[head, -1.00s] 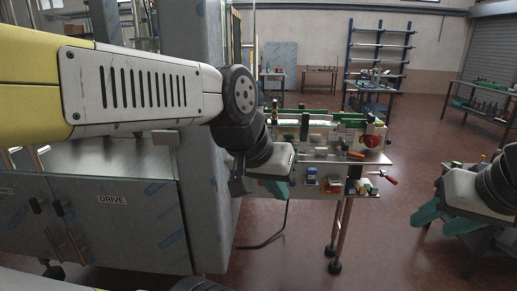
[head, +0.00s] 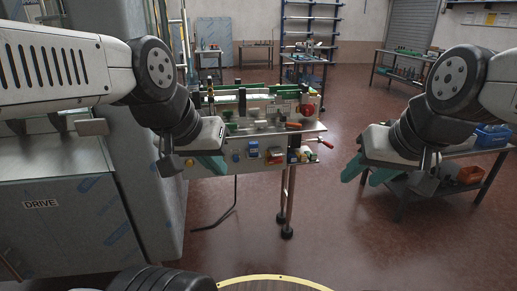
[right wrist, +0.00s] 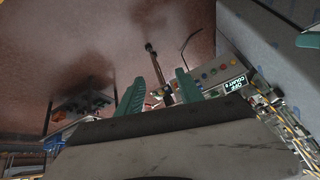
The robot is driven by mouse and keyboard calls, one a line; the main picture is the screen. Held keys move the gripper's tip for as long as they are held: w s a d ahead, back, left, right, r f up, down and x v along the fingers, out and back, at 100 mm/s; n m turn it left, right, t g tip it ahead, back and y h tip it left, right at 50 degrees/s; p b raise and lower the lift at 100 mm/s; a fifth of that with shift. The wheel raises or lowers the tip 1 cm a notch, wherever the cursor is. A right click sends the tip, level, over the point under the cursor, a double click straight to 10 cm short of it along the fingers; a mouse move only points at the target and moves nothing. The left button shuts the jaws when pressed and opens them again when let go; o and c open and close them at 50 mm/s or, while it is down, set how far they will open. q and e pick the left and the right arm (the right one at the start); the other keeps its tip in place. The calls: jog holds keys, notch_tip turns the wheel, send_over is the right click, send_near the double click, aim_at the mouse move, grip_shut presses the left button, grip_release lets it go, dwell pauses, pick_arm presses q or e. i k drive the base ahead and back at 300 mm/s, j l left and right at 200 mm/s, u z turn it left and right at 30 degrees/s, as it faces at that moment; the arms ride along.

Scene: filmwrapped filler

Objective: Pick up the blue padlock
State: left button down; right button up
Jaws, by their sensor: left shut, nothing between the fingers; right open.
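A small blue object (head: 253,149) on the front of the bench-like machine in the head view may be the blue padlock; it is too small to be sure. My left gripper (head: 207,165), with teal fingers, is shut and empty, to the left of the blue object and nearer the camera. My right gripper (head: 366,171) is open and empty, to the right of the machine and apart from it. Its two teal fingers (right wrist: 158,92) stand apart in the right wrist view. I cannot pick out a padlock in that view.
The machine (head: 265,127) carries green rails, with a red and white item (head: 275,155) on its front. A steel cabinet (head: 70,215) marked DRIVE stands at left. A table with a blue bin (head: 492,135) is at right. Open floor (head: 330,225) lies in front of the machine.

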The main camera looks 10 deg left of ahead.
aim_at(253, 146)
jog(key=i+j+u, duration=0.2)
jog(key=i, duration=0.15)
jog(key=i+j+u, duration=0.15)
jog(key=i, duration=0.2)
jog(key=i+j+u, duration=0.2)
jog(key=i, duration=0.2)
